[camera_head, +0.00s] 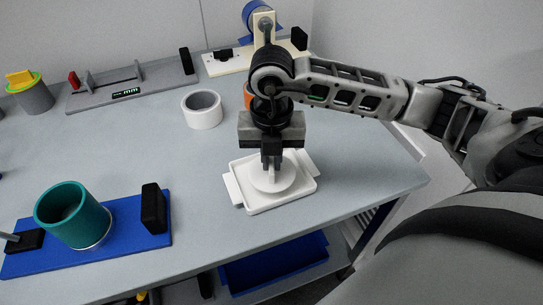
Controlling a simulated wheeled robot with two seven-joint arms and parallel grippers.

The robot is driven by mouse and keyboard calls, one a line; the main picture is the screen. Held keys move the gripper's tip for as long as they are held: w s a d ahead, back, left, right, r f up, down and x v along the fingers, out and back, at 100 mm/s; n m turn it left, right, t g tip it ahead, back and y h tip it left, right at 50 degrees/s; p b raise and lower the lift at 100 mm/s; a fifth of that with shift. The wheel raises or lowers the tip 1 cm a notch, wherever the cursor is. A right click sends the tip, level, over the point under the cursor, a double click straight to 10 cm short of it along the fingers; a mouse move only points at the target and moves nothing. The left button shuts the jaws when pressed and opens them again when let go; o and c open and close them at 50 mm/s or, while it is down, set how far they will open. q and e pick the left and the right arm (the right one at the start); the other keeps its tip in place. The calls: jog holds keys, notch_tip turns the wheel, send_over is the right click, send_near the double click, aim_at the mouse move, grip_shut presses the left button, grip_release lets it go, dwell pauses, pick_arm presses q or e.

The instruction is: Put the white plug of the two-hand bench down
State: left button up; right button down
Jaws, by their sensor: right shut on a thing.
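The white plug (287,180), a round disc, is under my right gripper (271,163), in the right middle of the head view. The gripper points down and is shut on the plug's upper part, which the fingers partly hide. The plug is over a shallow white tray (262,207) with side handles, within its rim. I cannot tell whether its underside touches the tray floor. My left gripper is not in view.
A blue board (105,255) with a teal cylinder (73,215) and black block (153,208) lies front left. A white ring (202,110) stands behind the tray. A grey gauge (130,85) and a grey cup with a yellow-green top (33,94) are behind. The table middle is clear.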

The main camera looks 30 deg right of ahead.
aim_at(272, 162)
jog(key=shift+f, duration=0.2)
jog(key=c, duration=1.5)
grip_release()
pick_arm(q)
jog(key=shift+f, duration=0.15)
pick_arm(e)
jog(key=shift+r, duration=0.1)
jog(key=shift+r, duration=0.1)
jog(key=shift+r, duration=0.2)
pick_arm(q)
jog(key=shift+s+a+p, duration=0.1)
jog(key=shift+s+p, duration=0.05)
jog(key=shift+p, duration=0.2)
pick_arm(e)
notch_tip(272, 162, up, 12)
jog(key=shift+f, duration=0.15)
